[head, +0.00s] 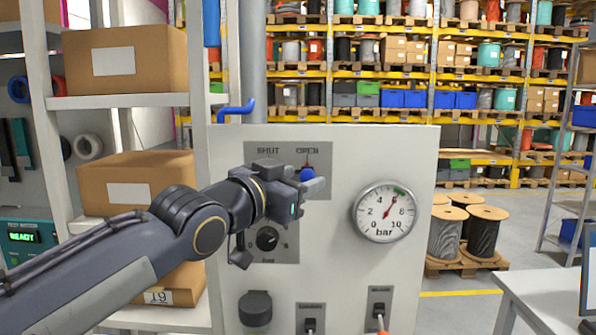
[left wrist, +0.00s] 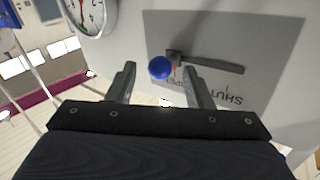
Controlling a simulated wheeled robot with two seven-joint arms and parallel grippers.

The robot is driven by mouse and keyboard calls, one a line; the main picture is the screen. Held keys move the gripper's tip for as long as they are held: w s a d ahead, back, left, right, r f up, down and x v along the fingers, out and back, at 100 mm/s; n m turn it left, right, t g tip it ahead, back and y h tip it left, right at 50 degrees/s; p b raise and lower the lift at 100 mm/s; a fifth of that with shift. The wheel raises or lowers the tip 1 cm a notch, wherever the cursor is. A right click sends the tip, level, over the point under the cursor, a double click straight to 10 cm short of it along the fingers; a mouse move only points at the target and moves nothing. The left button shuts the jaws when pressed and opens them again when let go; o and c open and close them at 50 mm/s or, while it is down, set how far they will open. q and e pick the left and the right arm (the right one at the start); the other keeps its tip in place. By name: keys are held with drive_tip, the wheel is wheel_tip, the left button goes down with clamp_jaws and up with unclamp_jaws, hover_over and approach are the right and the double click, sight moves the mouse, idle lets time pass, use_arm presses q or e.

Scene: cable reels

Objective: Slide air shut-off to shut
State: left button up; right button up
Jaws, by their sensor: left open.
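The air shut-off is a slider with a blue knob (head: 307,174) on a grey plate (head: 262,157) marked SHUT at left and OPEN at right. The knob is at the OPEN end. My left gripper (head: 308,188) is at the panel, close to the knob and partly in front of the plate. In the left wrist view, my left gripper (left wrist: 154,68) is open, and the blue knob (left wrist: 159,68) appears between its fingertips. I cannot tell whether either finger touches it. The slot (left wrist: 212,64) runs from the knob toward the SHUT label. My right gripper is not in view.
A round pressure gauge (head: 384,212) is right of the slider, its needle near 6. A dial (head: 267,239) and lower switches (head: 310,318) share the white panel (head: 340,270). Boxes (head: 135,185) fill the left shelf; cable reels (head: 485,235) and a table (head: 545,300) are right.

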use_arm(q)
drive_tip(key=shift+w+d, duration=0.2)
drive_tip(key=shift+w, duration=0.05)
clamp_jaws()
